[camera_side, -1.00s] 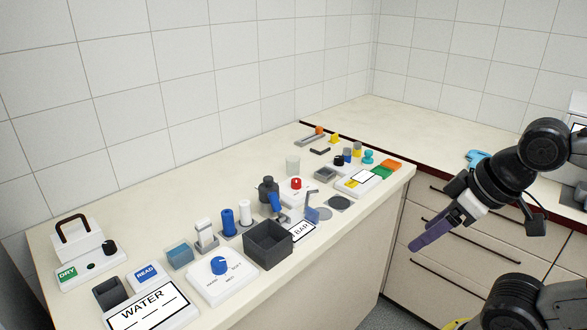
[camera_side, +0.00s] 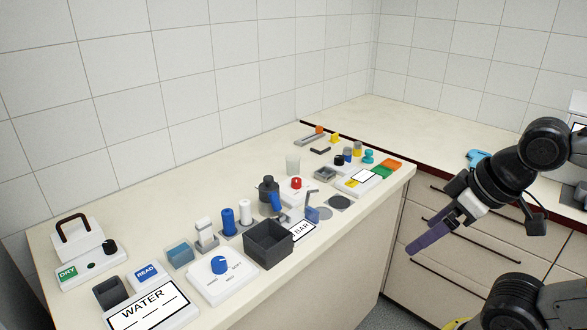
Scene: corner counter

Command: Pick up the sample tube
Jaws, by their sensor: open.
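I cannot tell for sure which thing is the sample tube. An upright blue cylinder (camera_side: 228,221) and an upright white cylinder (camera_side: 246,212) stand side by side in a grey holder on the counter. A tilted blue piece (camera_side: 276,202) sits to their right, next to a dark bottle (camera_side: 268,188). My gripper (camera_side: 424,240), with long purple fingers, hangs beyond the counter's right edge, in front of the drawers. It is open and empty, well apart from all the counter objects.
A dark open bin (camera_side: 268,245) and a blue-knob panel (camera_side: 219,271) stand near the counter's front edge (camera_side: 330,247). A WATER sign (camera_side: 150,308) is at the front left. Small coloured items crowd the far end. The back strip by the wall is clear.

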